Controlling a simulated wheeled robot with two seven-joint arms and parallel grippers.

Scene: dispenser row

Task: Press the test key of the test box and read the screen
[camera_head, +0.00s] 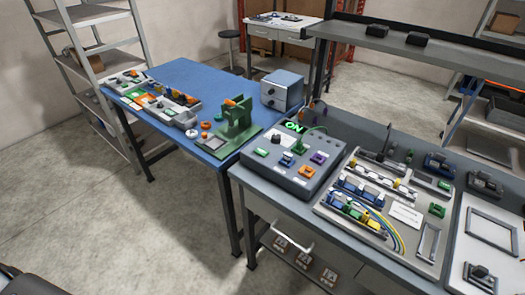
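The test box (278,178) is a grey box with a sloped top, standing at the left end of the grey bench. A lit green display (294,126) at its back edge appears to read "ON". Its top carries several coloured keys or blocks: a green one (262,153), an orange one (304,171) and a purple one (319,157), plus a dark knob. A green wire arcs over the top. The labels are too small to read, so I cannot tell which is the test key. Neither of my grippers is in view.
The grey bench (262,192) continues right with a light panel (404,213) of connectors and wires. A blue table (187,72) at left bears trays, a green fixture (236,117) and a grey-blue box (282,90). Open floor (180,225) lies in front.

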